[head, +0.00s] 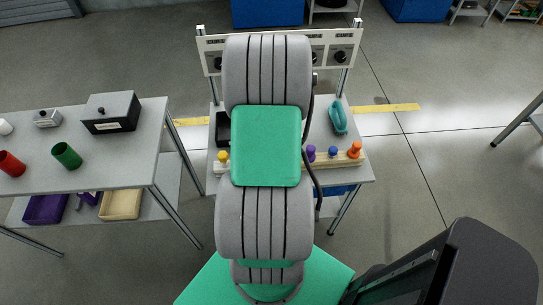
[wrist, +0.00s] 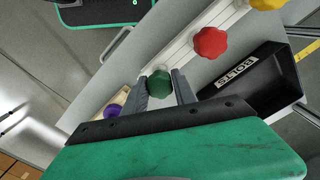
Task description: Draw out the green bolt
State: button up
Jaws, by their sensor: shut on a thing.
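The green bolt (wrist: 157,86) has a lobed knob head and lies in line with the row of bolts in the wrist view. My gripper (wrist: 161,77) has one finger on either side of its head and is shut on it. The bolt's shaft is hidden, so I cannot tell how deep it sits in the pale rail (wrist: 180,47). In the head view my arm covers the gripper and the green bolt; the rail (head: 343,161) shows on both sides of the arm.
A red bolt (wrist: 210,42), a yellow bolt (wrist: 267,3) and a purple bolt (wrist: 112,110) flank the green one. A black bin labelled BOLTS (wrist: 287,72) lies beside the rail. Blue (head: 332,151) and orange (head: 354,149) bolts stand right. A teal object (head: 338,118) lies behind them.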

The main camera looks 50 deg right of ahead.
grip_shut()
jog(key=shift+r+p, duration=1.95)
jog(key=shift+r, duration=0.7)
jog(key=shift+r+p, duration=1.45)
jog(key=shift+r, duration=0.5)
